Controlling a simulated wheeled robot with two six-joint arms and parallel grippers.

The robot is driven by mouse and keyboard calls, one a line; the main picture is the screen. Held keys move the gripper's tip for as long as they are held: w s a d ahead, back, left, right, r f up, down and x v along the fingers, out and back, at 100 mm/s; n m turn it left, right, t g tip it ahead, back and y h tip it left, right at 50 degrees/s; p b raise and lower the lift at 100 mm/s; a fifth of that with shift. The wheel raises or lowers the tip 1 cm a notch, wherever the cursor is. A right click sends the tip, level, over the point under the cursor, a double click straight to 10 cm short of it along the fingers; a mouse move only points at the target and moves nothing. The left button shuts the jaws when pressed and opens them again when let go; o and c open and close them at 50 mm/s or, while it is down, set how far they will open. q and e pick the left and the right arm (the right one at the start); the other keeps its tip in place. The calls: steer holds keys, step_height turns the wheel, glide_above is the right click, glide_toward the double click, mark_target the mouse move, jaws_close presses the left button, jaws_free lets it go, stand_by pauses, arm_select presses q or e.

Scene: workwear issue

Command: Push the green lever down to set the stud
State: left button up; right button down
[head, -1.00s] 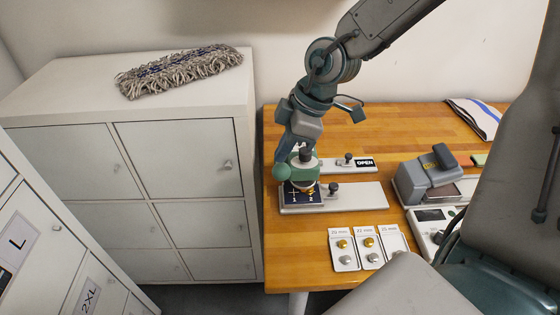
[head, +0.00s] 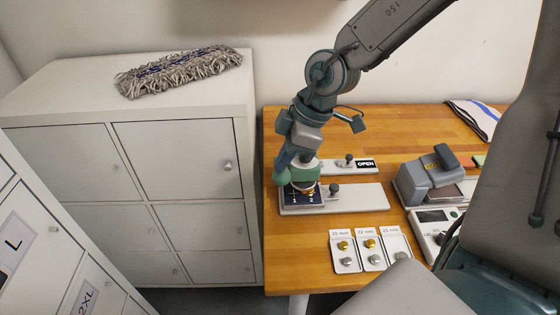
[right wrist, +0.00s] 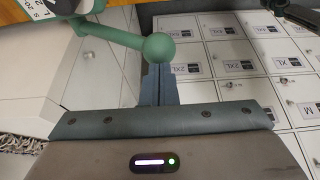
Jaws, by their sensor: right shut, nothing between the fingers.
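The press with the green lever stands on the left part of the wooden table. Its green head (head: 304,174) is over a dark navy piece (head: 293,198), with a gold-coloured bit between them. The lever's green ball knob (head: 282,176) sticks out at the left; it also shows in the right wrist view (right wrist: 158,47). My right gripper (head: 286,158) is at the knob from above. In the right wrist view its fingers (right wrist: 158,80) are shut and empty, their tips at the knob; I cannot tell whether they touch. My left gripper is not in view.
A light base plate (head: 360,198) with a dark knob runs right from the press. Cards with studs (head: 344,250) lie in front. A grey device (head: 430,180) stands to the right. White lockers (head: 180,160) adjoin the table's left.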

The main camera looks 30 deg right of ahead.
mark_target(285, 182)
steer(key=shift+s+a+f, duration=0.15)
steer(key=shift+s+f, duration=0.1)
steer(key=shift+f, duration=0.45)
steer(key=shift+s+a+f, duration=0.1)
steer(key=shift+f, duration=0.15)
steer(key=shift+s+a+f+b, duration=0.1)
steer(key=shift+s+f+b, duration=0.1)
steer(key=shift+f+b, duration=0.55)
steer(key=shift+f, duration=0.25)
steer(key=shift+s+f, duration=0.1)
steer(key=shift+f, duration=0.1)
steer(key=shift+s+a+f+b, duration=0.1)
steer(key=shift+s+f+b, duration=0.05)
steer(key=shift+f+b, duration=0.85)
steer(key=shift+r, duration=0.2)
